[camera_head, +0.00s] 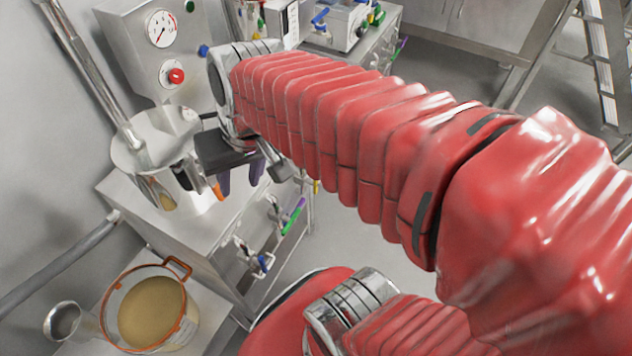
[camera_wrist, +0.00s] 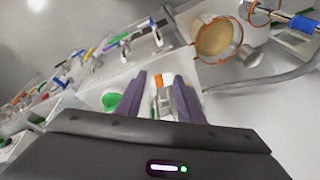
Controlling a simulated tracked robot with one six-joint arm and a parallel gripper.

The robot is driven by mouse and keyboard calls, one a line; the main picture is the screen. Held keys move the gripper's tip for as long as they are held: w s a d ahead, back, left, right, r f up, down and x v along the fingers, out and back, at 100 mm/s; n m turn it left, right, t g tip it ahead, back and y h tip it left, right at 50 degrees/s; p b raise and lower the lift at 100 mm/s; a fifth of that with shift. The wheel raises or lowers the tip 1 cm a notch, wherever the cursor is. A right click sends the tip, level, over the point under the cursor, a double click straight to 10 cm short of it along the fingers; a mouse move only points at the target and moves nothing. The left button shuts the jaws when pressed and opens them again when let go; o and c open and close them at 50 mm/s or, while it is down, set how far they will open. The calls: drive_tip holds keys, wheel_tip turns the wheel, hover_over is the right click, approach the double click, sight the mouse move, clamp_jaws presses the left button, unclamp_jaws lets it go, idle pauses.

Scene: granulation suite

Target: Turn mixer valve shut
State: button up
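The mixer is a steel vessel (camera_head: 150,155) at the left in the head view, below a gauge panel. An orange-tipped handle (camera_head: 217,190) shows at its lower right and appears to be the mixer valve's. In the wrist view the orange tip (camera_wrist: 158,80) and silver metal below it lie between my gripper's two purple fingers (camera_wrist: 159,90). The fingers are apart, with no clear contact on the handle. In the head view my gripper (camera_head: 240,184) points down beside the mixer, partly hidden by my red-sleeved arm. The valve's body is largely hidden.
An orange-rimmed container of tan material (camera_head: 152,312) stands at the lower left, with a metal scoop (camera_head: 65,322) beside it. A steel cabinet (camera_head: 190,235) with colored-handled fittings stands below the mixer. A red button (camera_head: 172,75) is on the panel. A ladder (camera_head: 605,60) stands at upper right.

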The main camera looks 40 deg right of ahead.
drive_tip(key=w+d+f+m+t+y, duration=0.1)
drive_tip(key=w+d+f+m+y, duration=0.4)
drive_tip(key=d+f+m, duration=0.35)
drive_tip(key=w+d+f+m+y, duration=0.55)
drive_tip(key=d+f, duration=0.45)
drive_tip(key=f, duration=0.2)
drive_tip(key=m+t+h, duration=0.6)
drive_tip(key=m+t, duration=0.7)
drive_tip(key=m, duration=0.3)
approach(317, 183)
drive_tip(key=v, duration=0.3)
drive_tip(key=shift+w+d, duration=0.1)
drive_tip(key=shift+d, duration=0.25)
drive_tip(key=shift+w+n+y, duration=0.1)
drive_tip(key=shift+n+y, duration=0.2)
drive_tip(key=shift+y, duration=0.05)
drive_tip(key=x, duration=1.3)
drive_tip(key=shift+w+a+f, duration=0.15)
drive_tip(key=shift+w+f, duration=0.1)
drive_tip(key=shift+w, duration=0.1)
drive_tip(key=shift+c, duration=0.6)
